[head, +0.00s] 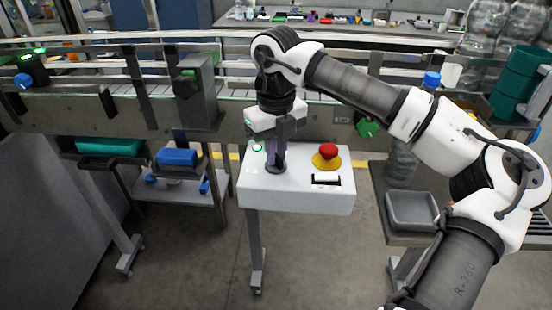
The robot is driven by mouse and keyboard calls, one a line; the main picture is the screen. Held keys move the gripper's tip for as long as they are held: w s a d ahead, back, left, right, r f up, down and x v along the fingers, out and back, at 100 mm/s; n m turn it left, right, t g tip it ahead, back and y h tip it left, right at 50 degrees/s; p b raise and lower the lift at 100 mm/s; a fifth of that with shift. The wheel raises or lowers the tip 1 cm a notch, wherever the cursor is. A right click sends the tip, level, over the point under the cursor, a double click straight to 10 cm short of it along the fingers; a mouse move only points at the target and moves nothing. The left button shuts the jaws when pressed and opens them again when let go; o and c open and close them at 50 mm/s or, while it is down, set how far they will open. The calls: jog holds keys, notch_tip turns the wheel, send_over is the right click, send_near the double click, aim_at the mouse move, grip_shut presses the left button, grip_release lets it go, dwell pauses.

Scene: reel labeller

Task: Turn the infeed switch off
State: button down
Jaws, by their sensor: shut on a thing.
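A white control box (300,198) stands on a grey post in front of the conveyor. A dark round switch (275,169) sits on its top face, left of the middle; I take it to be the infeed switch. My gripper (276,158) points straight down over it, its fingers shut on the switch's knob. The fingers hide most of the knob, so its turned position cannot be read. A small green-ringed lamp (257,147) is on the box to the left of the fingers.
A red mushroom button (328,151) on a yellow base and a white piece in a black frame (326,180) are close on the right. The conveyor (225,115) runs behind. A grey tray (411,210) lies on the right table.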

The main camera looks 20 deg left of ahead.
jog(key=n+b, duration=0.2)
jog(key=n, duration=0.3)
jog(key=shift+n, duration=0.3)
jog(key=n, duration=0.5)
jog(key=shift+b, duration=0.3)
jog(key=c, duration=1.5)
grip_release()
jog(key=shift+o, duration=0.2)
jog(key=shift+r, duration=0.1)
notch_tip(320, 180, up, 14)
jog(key=b, duration=0.1)
jog(key=shift+f, duration=0.2)
